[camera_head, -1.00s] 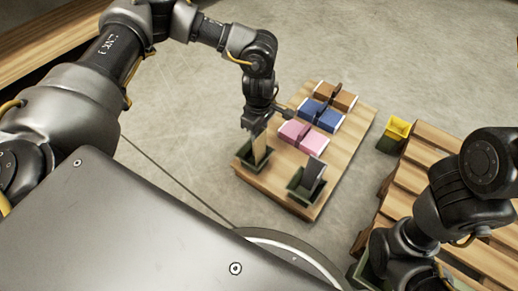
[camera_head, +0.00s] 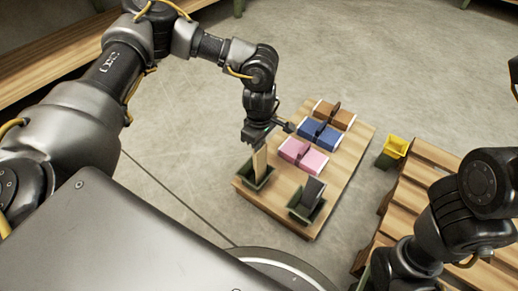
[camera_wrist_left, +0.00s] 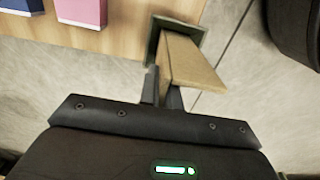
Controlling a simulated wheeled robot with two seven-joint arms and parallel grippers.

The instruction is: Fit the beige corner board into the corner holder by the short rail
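The beige corner board (camera_head: 261,163) stands steeply in the left dark green holder (camera_head: 265,183) at the near left corner of the wooden board. My left gripper (camera_head: 256,141) is above it, at the board's upper end, pointing down. In the left wrist view the beige corner board (camera_wrist_left: 192,64) reaches into the holder (camera_wrist_left: 152,45), and my left gripper's fingers (camera_wrist_left: 163,92) are close together at its near end, apparently pinching its edge. How deep the board sits is hidden. My right gripper is out of view; only its arm shows at the lower right.
A second green holder (camera_head: 297,212) with a dark grey board (camera_head: 313,191) stands to the right. Pink (camera_head: 303,155), blue (camera_head: 318,134) and brown (camera_head: 334,114) blocks lie behind.

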